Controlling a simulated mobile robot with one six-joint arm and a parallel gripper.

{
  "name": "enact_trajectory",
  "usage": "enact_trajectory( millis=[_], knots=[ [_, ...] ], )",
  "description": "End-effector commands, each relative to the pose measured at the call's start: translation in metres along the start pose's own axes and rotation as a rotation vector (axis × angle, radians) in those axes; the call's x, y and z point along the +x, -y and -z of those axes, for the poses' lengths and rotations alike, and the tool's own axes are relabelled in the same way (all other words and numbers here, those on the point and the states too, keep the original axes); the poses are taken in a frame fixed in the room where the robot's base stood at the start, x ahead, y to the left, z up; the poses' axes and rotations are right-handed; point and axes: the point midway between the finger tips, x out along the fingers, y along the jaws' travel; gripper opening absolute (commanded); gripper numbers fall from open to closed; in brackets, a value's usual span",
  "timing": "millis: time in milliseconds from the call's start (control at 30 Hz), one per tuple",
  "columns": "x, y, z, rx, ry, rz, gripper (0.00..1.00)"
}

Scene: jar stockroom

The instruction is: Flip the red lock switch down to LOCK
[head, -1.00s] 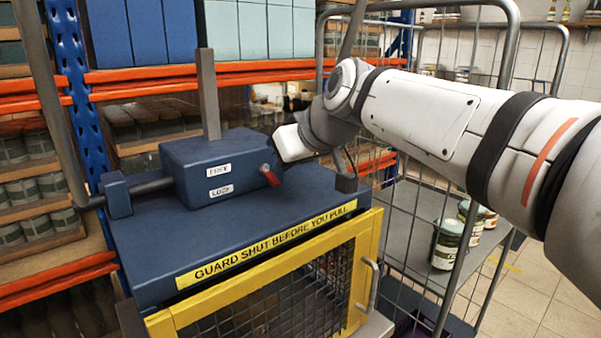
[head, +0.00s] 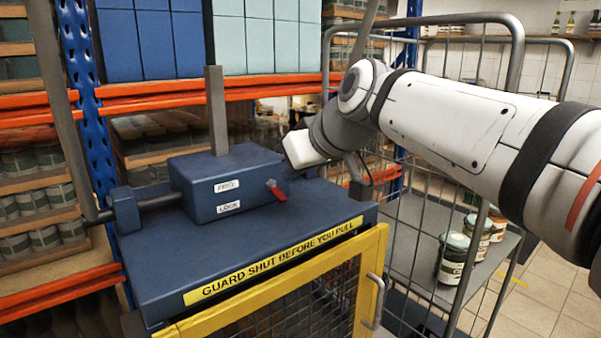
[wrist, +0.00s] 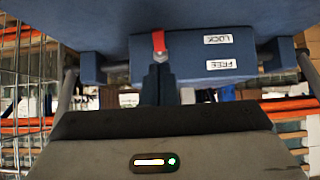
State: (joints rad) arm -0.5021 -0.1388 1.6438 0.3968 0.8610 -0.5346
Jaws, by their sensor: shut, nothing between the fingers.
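The red lock switch (head: 280,193) is a short lever on the face of a dark blue box (head: 200,195). The box has a FREE label (head: 227,185) above a LOCK label (head: 229,206). In the head view the lever slants down, toward the LOCK level. In the upside-down wrist view the lever (wrist: 158,41) points to the LOCK side (wrist: 217,39). My gripper (wrist: 158,80) is shut and empty, its dark fingertips at the FREE side of the lever's pivot; contact cannot be told. In the head view its white body is just above and right of the switch, its fingertips hard to make out.
The box stands on a blue top with a yellow GUARD SHUT strip (head: 275,262). Below is a yellow mesh guard (head: 378,285) with a handle. A grey post (head: 216,110) rises behind the box. A wire cage trolley (head: 513,70) with jars (head: 453,257) stands right.

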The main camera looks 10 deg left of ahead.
Motion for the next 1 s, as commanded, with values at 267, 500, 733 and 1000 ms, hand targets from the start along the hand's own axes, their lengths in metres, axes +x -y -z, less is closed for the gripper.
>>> enact_trajectory(
  millis=[267,500,733,1000],
  knots=[
    [-0.046,-0.004,-0.014,-0.005,-0.002,0.002,0.00],
    [-0.065,-0.006,-0.020,-0.007,-0.001,0.006,0.00],
    [-0.067,-0.006,-0.021,-0.007,0.000,0.007,0.00],
    [-0.065,-0.024,-0.051,0.073,0.063,-0.040,0.00]
  ],
)
